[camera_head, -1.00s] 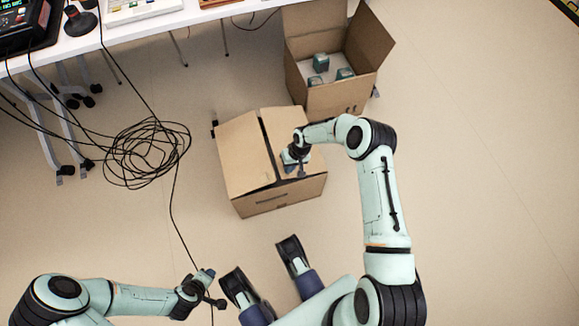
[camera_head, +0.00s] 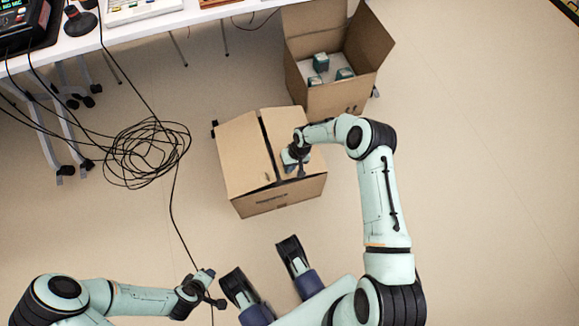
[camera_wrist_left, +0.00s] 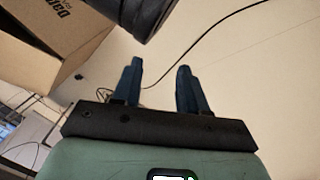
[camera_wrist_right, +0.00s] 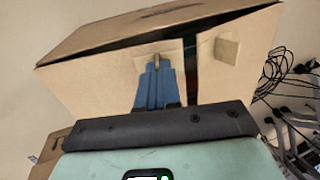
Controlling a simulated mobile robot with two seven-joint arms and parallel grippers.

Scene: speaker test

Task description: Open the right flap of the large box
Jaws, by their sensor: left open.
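The large box (camera_head: 236,155) is brown cardboard and stands on the floor in the middle of the head view. Its left flap (camera_head: 238,150) and right flap (camera_head: 282,122) lie nearly level, with a dark gap between them. My right gripper (camera_head: 294,158) is over the right flap. In the right wrist view its blue fingers (camera_wrist_right: 157,82) are close together around a small tan tab on the flap. A second tan tab (camera_wrist_right: 227,50) shows across the gap. My left gripper (camera_head: 207,285) is away from the box, its fingers (camera_wrist_left: 157,85) apart and empty.
An open box (camera_head: 370,40) with several small teal boxes stands behind the large box. A white table (camera_head: 150,28) is at upper left, and a coil of black cable (camera_head: 148,153) lies on the floor left of the box. The floor at right is clear.

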